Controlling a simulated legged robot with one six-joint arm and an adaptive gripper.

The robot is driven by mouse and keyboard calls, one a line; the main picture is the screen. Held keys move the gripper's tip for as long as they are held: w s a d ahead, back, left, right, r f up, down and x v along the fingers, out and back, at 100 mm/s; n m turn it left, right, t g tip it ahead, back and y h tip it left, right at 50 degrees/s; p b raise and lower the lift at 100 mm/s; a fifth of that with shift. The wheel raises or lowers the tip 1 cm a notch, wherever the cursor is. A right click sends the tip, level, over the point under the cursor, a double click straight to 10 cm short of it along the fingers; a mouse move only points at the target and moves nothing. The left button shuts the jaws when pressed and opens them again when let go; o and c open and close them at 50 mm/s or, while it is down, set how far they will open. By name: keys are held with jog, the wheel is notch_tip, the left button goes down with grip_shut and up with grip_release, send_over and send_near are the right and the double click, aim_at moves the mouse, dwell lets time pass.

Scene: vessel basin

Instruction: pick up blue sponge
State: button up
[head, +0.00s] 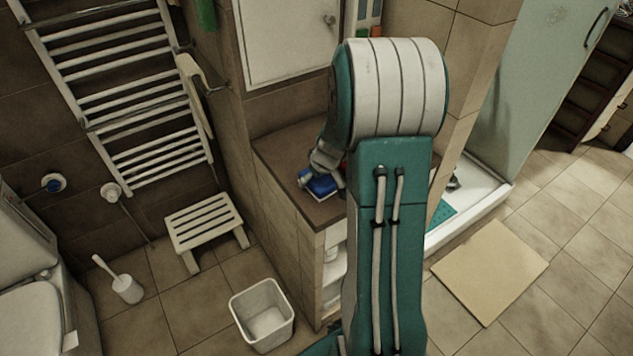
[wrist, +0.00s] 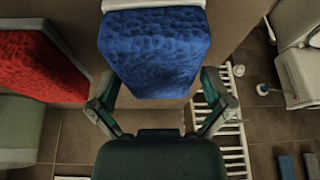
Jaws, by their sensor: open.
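The blue sponge (head: 319,186) lies on the brown counter top (head: 285,150), just left of my arm in the head view. In the wrist view the blue sponge (wrist: 155,50) has a white layer along its top edge and sits between and just beyond my fingers. My gripper (wrist: 160,84) is open, with one finger on each side of the sponge's near end; whether either finger touches it I cannot tell. In the head view my gripper (head: 327,168) is over the sponge and partly hides it.
A red sponge (wrist: 35,72) stands left of the blue one in the wrist view. Tiled wall and a white cabinet door (head: 288,40) rise behind the counter. A white stool (head: 203,222), a white bin (head: 262,314) and a towel rack (head: 110,90) are to the left.

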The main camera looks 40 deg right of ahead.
jog(key=shift+d+f, duration=0.1)
jog(key=shift+f, duration=0.05)
jog(key=c, duration=0.5)
dwell(0.3)
